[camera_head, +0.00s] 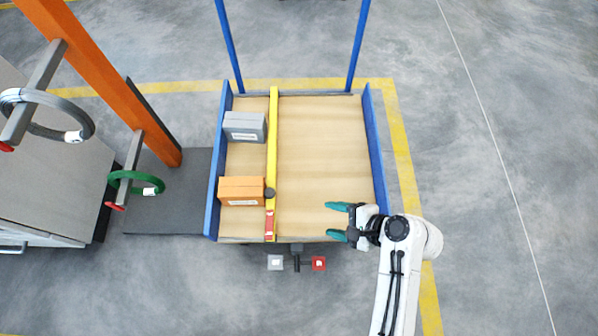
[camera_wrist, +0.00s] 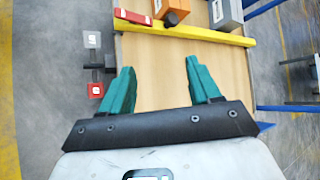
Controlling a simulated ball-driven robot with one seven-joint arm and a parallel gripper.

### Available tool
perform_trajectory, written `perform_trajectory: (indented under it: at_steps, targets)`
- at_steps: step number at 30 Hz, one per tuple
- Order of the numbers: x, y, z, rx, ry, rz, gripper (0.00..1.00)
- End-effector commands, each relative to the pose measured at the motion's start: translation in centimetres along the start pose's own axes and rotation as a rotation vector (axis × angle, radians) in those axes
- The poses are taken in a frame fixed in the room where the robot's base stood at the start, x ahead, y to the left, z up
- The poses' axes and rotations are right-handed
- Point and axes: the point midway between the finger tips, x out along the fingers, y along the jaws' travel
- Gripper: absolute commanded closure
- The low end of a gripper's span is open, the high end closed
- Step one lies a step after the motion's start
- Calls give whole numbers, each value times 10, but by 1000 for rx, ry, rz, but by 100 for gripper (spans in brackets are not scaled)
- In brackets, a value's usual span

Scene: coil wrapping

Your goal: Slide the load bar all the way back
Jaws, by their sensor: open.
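The yellow load bar (camera_head: 273,150) spans the wooden deck of the cart (camera_head: 325,150) from its far edge to its near edge, left of the middle. It has a dark knob (camera_head: 269,193) and a red part (camera_head: 269,224) near its near end. In the wrist view the bar (camera_wrist: 200,33) crosses beyond my fingertips. My gripper (camera_head: 336,221) is open and empty at the near right corner of the deck, its teal fingers pointing left, well apart from the bar. In the wrist view my gripper (camera_wrist: 158,72) shows bare deck between its fingers.
A grey box (camera_head: 245,126) and an orange box (camera_head: 241,190) stand left of the bar. Blue side rails (camera_head: 377,150) edge the cart. Grey and red pedals (camera_head: 318,263) sit at the near edge. An orange post (camera_head: 110,90) with coils stands left. The deck right of the bar is clear.

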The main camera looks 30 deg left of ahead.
Motion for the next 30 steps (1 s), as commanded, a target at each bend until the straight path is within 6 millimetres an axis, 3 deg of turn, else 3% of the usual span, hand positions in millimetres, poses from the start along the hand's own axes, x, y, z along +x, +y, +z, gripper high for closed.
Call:
perform_trajectory:
  at_steps: [1, 3, 9, 17, 23, 30]
  targets:
    - [32, 4, -15, 70, -44, -14, 38]
    - [60, 0, -20, 184, -107, -29, 38]
    - [116, -9, -33, 482, -250, -35, 38]
    - [142, -14, -40, 684, -326, -20, 38]
    - [161, -16, -35, 698, -332, -17, 38]
    - [203, -20, -24, 694, -331, -15, 38]
